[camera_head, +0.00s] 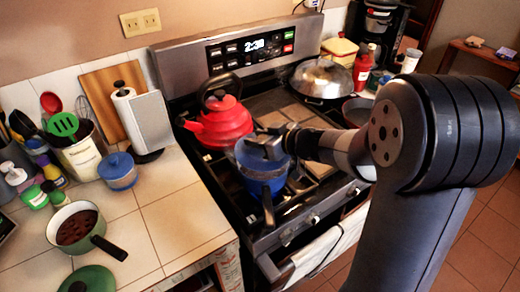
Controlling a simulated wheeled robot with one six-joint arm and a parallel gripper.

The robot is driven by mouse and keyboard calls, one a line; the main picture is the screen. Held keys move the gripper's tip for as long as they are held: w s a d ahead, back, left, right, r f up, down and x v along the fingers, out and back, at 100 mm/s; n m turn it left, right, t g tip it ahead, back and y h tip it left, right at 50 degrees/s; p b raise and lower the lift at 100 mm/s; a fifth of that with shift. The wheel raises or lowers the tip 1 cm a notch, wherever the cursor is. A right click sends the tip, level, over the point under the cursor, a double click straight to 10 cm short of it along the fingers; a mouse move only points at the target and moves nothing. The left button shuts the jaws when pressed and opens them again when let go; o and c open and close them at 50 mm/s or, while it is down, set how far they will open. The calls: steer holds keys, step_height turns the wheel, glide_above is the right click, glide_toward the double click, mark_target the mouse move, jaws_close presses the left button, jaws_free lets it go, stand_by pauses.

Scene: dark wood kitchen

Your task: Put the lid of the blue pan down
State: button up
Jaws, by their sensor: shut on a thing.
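The blue pan (264,187) stands on the front left of the stove, its dark handle pointing to the front. Its blue-grey lid (247,158) is at the top of the pan, directly over its opening. My gripper (270,144) reaches in from the right and is shut on the lid at its top. The fingertips and the grip point are partly hidden by the gripper itself. I cannot tell whether the lid touches the pan's rim or hangs just above it.
A red kettle (222,122) stands close behind the pan. A covered wok (320,80) is at the stove's back right. A blue pot (118,171) and a green saucepan (75,228) stand on the tiled counter at left. Bare tiles (185,207) lie left of the stove.

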steer(key=shift+f+b, duration=0.3)
steer(key=shift+f, duration=1.4)
steer(key=shift+f, duration=0.1)
steer(key=shift+f, duration=0.15)
steer(key=o, duration=1)
steer(key=shift+r, duration=0.4)
steer(key=p+v, duration=0.1)
steer(key=v, duration=1.1)
steer(key=shift+a, duration=0.1)
